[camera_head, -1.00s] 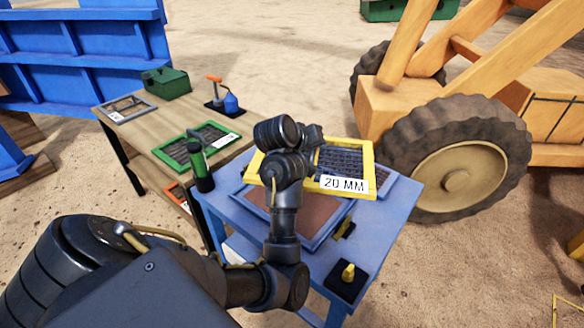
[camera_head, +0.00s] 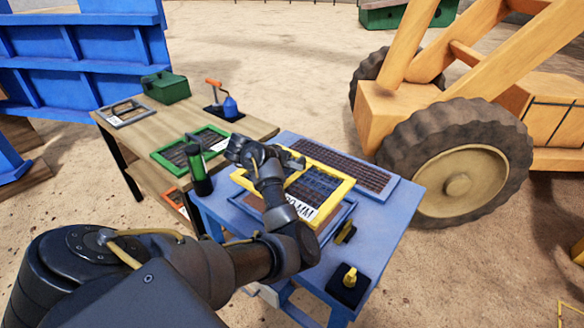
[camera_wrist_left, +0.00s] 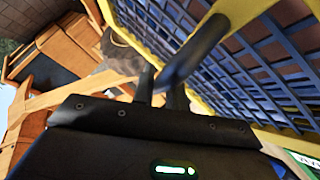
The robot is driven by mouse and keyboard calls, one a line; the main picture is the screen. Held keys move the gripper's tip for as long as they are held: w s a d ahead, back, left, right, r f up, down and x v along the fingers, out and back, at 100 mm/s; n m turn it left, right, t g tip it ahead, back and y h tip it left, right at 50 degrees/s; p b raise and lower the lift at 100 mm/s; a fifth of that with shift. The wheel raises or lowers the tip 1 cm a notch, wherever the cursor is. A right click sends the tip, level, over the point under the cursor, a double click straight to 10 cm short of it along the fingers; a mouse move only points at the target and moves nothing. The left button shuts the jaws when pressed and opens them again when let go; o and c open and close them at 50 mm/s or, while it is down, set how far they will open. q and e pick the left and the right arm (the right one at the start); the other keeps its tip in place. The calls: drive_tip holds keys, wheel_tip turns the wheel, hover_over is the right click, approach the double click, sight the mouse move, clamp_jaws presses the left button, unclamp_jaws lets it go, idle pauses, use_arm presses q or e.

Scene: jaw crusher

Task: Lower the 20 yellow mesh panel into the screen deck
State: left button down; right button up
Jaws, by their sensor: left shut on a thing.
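The yellow-framed 20 MM mesh panel (camera_head: 343,189) is held over the blue table in the head view, turned askew, its label partly covered by my arm. My left gripper (camera_head: 250,156) is shut on it at its left side; the fingers (camera_wrist_left: 186,62) show against its yellow frame and dark mesh (camera_wrist_left: 262,60) in the left wrist view. The screen deck (camera_head: 335,222), a blue frame with a brown inside, lies under the panel and is mostly hidden. I cannot tell whether the panel touches it. My right gripper is not in view.
A dark mesh strip (camera_head: 350,172) lies at the back of the blue table (camera_head: 385,235). A black box with a yellow knob (camera_head: 349,279) sits at the front. A loader wheel (camera_head: 460,170) stands close right.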

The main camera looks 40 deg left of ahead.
sight(290, 179)
use_arm(q)
drive_tip(key=shift+r, duration=0.1)
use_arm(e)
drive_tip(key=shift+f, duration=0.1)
